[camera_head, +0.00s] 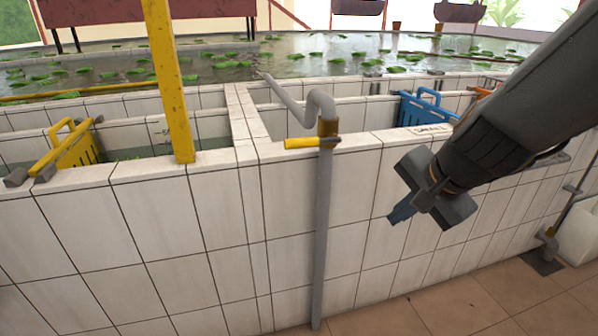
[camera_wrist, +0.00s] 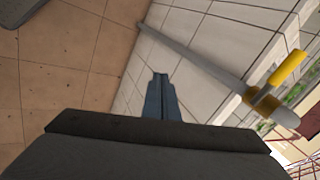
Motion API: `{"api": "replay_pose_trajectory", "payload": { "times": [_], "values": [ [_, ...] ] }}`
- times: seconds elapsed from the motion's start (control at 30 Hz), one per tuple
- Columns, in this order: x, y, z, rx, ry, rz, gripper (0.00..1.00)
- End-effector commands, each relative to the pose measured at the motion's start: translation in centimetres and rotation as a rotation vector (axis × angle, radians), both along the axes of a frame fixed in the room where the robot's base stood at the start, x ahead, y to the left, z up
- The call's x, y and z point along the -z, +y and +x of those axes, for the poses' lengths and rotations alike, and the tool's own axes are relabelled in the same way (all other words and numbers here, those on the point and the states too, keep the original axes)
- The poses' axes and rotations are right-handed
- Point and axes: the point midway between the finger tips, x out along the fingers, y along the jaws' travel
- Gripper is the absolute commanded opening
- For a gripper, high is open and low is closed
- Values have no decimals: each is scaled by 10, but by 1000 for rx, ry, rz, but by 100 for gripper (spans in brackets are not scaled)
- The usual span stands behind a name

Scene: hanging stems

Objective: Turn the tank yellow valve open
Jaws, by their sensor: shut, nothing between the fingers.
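The yellow valve handle (camera_head: 312,143) sits on a grey pipe (camera_head: 323,225) at the front rim of the white-tiled tank. The handle lies roughly level, crosswise to the upright pipe, pointing left from a brass-coloured valve body (camera_head: 328,127). My gripper (camera_head: 402,214) is to the right of the valve, lower than the handle and clear of it. Its blue fingers are together and empty. In the wrist view, the fingers (camera_wrist: 160,82) show closed in the middle, and the yellow handle (camera_wrist: 290,68) is at the right, apart from them.
A yellow post (camera_head: 167,80) stands on the tank rim left of the valve. A yellow basket (camera_head: 70,148) and a blue basket (camera_head: 423,108) hang in the tank compartments. The tiled wall (camera_head: 220,225) lies close behind my gripper. Floor (camera_head: 400,310) in front is clear.

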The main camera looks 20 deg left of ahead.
Motion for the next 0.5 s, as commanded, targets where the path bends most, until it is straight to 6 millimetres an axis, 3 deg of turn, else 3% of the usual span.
{"api": "replay_pose_trajectory", "payload": {
  "times": [0.03, 0.2, 0.37, 0.5],
  "values": [
    [3, 22, 16, 89, -27, 89, 0],
    [-20, 79, 50, 426, -47, 425, 0],
    [-38, 120, 65, 734, 22, 753, 0],
    [-47, 147, 64, 984, 149, 1011, 0]
  ]
}}
